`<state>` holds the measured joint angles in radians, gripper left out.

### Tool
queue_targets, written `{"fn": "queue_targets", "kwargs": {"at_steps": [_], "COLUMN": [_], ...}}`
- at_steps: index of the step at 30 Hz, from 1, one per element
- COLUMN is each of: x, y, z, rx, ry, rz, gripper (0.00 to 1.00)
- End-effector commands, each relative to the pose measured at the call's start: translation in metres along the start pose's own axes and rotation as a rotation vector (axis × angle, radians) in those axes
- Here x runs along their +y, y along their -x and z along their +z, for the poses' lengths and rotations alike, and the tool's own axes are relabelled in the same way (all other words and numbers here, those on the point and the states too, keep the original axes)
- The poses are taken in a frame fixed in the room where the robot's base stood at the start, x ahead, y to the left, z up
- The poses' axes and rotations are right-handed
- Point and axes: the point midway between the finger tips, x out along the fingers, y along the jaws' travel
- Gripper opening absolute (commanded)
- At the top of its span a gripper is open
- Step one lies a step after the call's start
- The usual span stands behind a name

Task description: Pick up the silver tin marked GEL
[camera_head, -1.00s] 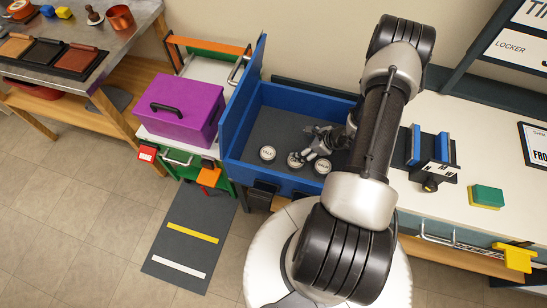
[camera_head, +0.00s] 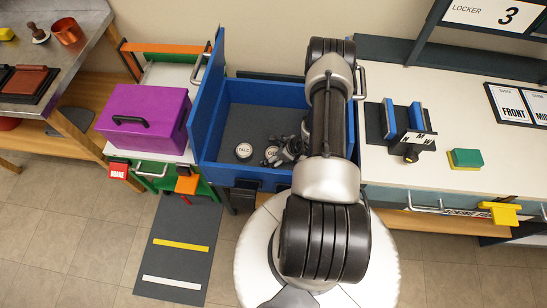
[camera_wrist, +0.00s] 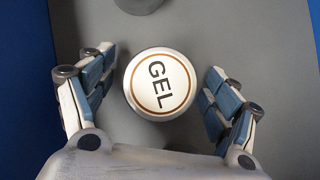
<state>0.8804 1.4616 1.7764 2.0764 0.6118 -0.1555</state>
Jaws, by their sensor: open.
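The silver tin marked GEL (camera_wrist: 160,84) stands on the grey floor of the blue box, its white lid with a brown ring facing up. In the wrist view it sits between the two open fingers of my gripper (camera_wrist: 158,98), with a gap on each side. In the head view the tin (camera_head: 271,154) is partly hidden by my gripper (camera_head: 285,152), which is down inside the blue box (camera_head: 262,92). A tin marked TALC (camera_head: 244,151) stands to its left.
Another round tin (camera_wrist: 140,3) is cut off at the top of the wrist view. The blue walls of the box stand close around. A purple case (camera_head: 146,120) is to the left; a green and yellow block (camera_head: 465,158) lies on the white counter to the right.

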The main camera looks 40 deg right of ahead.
Motion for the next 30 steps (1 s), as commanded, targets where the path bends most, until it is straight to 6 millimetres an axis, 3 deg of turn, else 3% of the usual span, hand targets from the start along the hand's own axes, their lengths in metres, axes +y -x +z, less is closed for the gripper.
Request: {"fn": "queue_targets", "kwargs": {"at_steps": [5, 30], "x": [-0.0005, -0.0004], "y": [0.0003, 0.0005], "z": [0.0007, 0.0008], "rx": [0.000, 0.000], "ry": [0.000, 0.001], "rz": [-0.001, -0.001], "gripper": [0.82, 0.28]}}
